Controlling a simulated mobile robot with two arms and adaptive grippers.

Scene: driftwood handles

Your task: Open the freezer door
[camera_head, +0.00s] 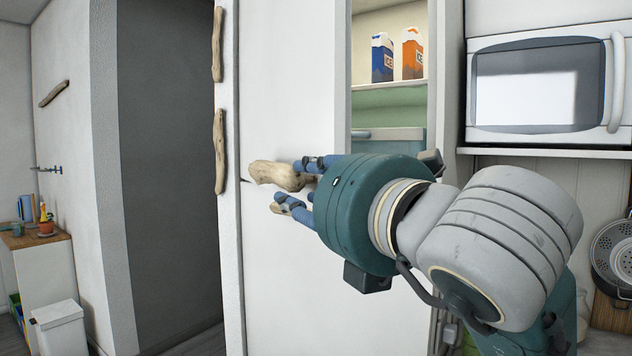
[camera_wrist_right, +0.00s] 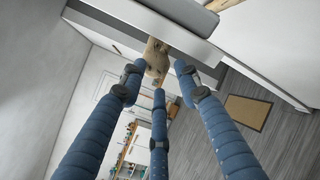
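A pale, knobbly driftwood handle (camera_head: 278,176) sticks out from the white door panel (camera_head: 285,80) in the middle of the head view. My right gripper (camera_head: 298,185) is at this handle, with one blue finger at its upper right end and another below it. A gap shows between the lower finger and the wood, so the gripper looks open. In the right wrist view the handle (camera_wrist_right: 157,58) lies between and just beyond the fingertips of my right gripper (camera_wrist_right: 158,80). My left gripper is not in view.
Beside the panel an open compartment shows shelves with a blue carton (camera_head: 382,58) and an orange carton (camera_head: 412,55). A microwave (camera_head: 540,85) stands on a shelf at right. Two driftwood pieces (camera_head: 219,150) run upright along the panel's left edge. A dark doorway (camera_head: 165,150) is left.

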